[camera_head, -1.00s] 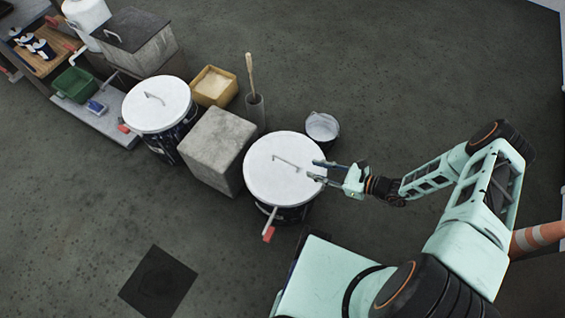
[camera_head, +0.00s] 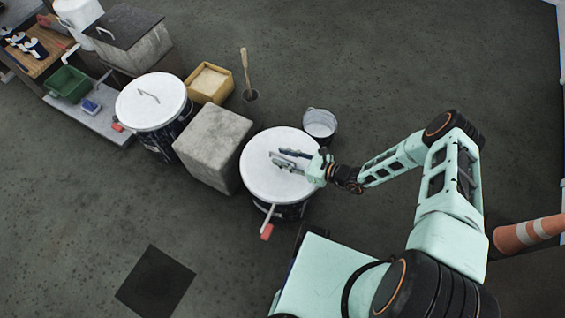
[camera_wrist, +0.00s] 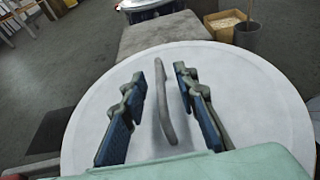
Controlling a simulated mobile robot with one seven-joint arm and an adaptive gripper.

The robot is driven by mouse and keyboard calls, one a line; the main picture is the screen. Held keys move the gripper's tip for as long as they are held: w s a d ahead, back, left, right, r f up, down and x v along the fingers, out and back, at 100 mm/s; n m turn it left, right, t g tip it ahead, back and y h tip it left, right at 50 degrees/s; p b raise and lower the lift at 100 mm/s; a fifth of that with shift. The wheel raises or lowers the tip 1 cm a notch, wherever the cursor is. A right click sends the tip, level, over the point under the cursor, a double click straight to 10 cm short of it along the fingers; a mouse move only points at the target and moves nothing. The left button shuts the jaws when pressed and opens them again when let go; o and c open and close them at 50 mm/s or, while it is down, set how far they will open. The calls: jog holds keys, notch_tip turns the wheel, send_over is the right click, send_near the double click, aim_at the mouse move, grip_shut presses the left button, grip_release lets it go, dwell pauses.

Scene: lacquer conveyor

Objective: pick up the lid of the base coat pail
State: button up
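Two dark pails with round white lids stand on the floor; I cannot read which is the base coat one. My gripper (camera_head: 280,158) is over the nearer lid (camera_head: 262,185), whose pail (camera_head: 283,212) is partly hidden below it. In the wrist view, that lid (camera_wrist: 255,110) fills the middle, and its raised grey bar handle (camera_wrist: 164,100) stands between my two blue-padded fingers. The fingers are open, with a visible gap on each side of the handle. The other lid (camera_head: 150,100), also with a bar handle, is further left on its own pail (camera_head: 165,140).
A grey block (camera_head: 214,140) stands between the pails. A metal bucket (camera_head: 319,124) is close behind the nearer lid. A yellow tub (camera_head: 209,84) and a wooden-handled tool (camera_head: 245,70) stand behind. A red-ended bar (camera_head: 267,230) sticks out in front of the nearer pail.

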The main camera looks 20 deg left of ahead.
jog(key=shift+a, duration=0.15)
grip_shut()
jog(key=shift+w, duration=0.1)
dwell(0.3)
